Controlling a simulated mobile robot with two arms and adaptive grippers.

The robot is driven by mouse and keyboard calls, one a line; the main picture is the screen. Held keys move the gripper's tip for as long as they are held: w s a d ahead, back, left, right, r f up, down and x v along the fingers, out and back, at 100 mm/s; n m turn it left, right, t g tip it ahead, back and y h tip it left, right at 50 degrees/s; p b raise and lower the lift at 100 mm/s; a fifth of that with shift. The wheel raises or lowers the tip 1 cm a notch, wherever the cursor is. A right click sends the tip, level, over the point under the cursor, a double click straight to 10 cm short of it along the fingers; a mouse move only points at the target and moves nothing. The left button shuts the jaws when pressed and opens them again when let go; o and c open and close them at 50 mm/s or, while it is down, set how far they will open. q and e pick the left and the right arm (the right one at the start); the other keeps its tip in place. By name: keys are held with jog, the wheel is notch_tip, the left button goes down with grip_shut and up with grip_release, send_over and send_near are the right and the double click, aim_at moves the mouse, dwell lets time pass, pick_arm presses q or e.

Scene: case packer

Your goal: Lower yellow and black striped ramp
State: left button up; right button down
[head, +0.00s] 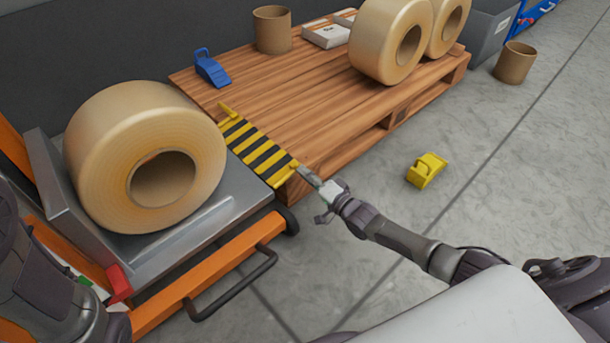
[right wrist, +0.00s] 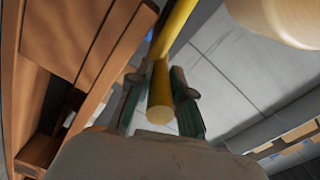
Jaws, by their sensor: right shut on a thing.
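The yellow and black striped ramp (head: 252,148) lies nearly flat in the head view, spanning between the wooden pallet and the grey platform of the orange cart. It has a yellow handle at its near right end and a yellow piece at its far left end. My right gripper (head: 305,174) is at the near right end. In the right wrist view, its green-padded fingers (right wrist: 161,88) are shut around the yellow handle bar (right wrist: 160,103), whose round end points to the camera. My left arm enters at the lower left; its gripper is not visible.
A large tan roll (head: 105,145) sits on the cart platform (head: 215,235). Two more rolls (head: 378,45) stand on the pallet (head: 300,100), with a blue wedge (head: 213,72) and a cardboard tube (head: 272,35). A yellow wedge (head: 427,172) lies on the open floor at right.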

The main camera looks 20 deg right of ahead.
jog(key=shift+d+f+m+b, duration=0.15)
jog(key=shift+f+m+b, duration=0.25)
jog(key=shift+f, duration=0.6)
jog(key=c, duration=1.1)
grip_release()
jog(key=shift+o, duration=0.2)
jog(key=v, duration=1.2)
